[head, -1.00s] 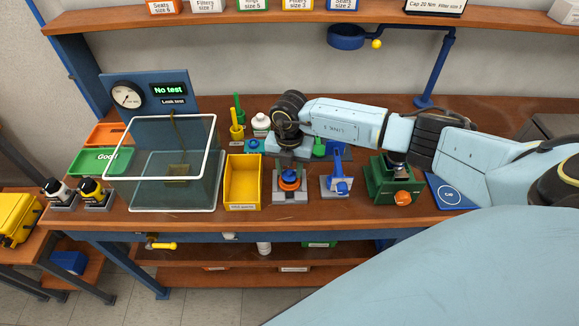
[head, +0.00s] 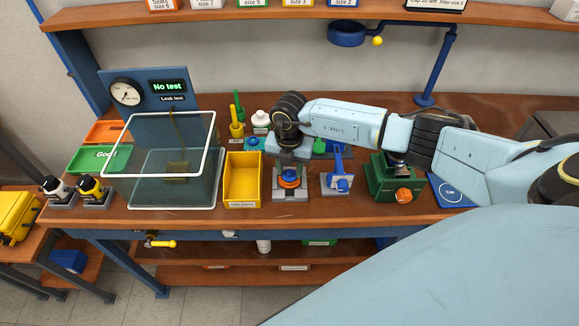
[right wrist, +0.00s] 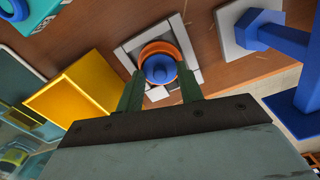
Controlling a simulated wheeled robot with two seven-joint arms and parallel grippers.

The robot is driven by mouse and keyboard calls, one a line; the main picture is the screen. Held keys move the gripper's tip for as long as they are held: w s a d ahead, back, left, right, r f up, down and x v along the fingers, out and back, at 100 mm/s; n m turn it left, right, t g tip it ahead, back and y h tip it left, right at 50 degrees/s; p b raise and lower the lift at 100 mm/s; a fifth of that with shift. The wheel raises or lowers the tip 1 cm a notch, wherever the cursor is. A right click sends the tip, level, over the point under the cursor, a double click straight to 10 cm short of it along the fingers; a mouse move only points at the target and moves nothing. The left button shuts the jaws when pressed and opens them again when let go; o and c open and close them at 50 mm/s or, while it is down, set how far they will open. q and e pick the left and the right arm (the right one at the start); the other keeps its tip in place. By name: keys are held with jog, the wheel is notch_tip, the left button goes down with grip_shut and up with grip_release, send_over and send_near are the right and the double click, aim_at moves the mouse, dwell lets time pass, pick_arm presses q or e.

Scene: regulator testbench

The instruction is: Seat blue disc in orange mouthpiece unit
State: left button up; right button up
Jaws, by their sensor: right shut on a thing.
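The orange mouthpiece unit (head: 290,184) stands in a grey holder at the front middle of the bench. It also shows in the right wrist view as an orange ring (right wrist: 158,46). The blue disc (right wrist: 160,70) with its raised round middle lies over the ring's opening, between my right gripper's fingers. In the head view, blue shows on top of the orange. My right gripper (right wrist: 160,92) points down over the unit and is shut on the blue disc. Whether the disc is fully down in the unit I cannot tell. My left gripper is not in view.
A yellow bin (head: 243,182) stands close left of the unit. A blue stand (head: 338,176) on a grey base is close right, then a green fixture (head: 397,178). A clear white-rimmed tank (head: 160,178) is farther left. The bench's front strip is bare.

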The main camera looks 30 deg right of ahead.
jog(key=shift+f, duration=0.1)
jog(key=o, duration=1.5)
jog(key=shift+r+p, duration=3.4)
jog(key=shift+r, duration=0.65)
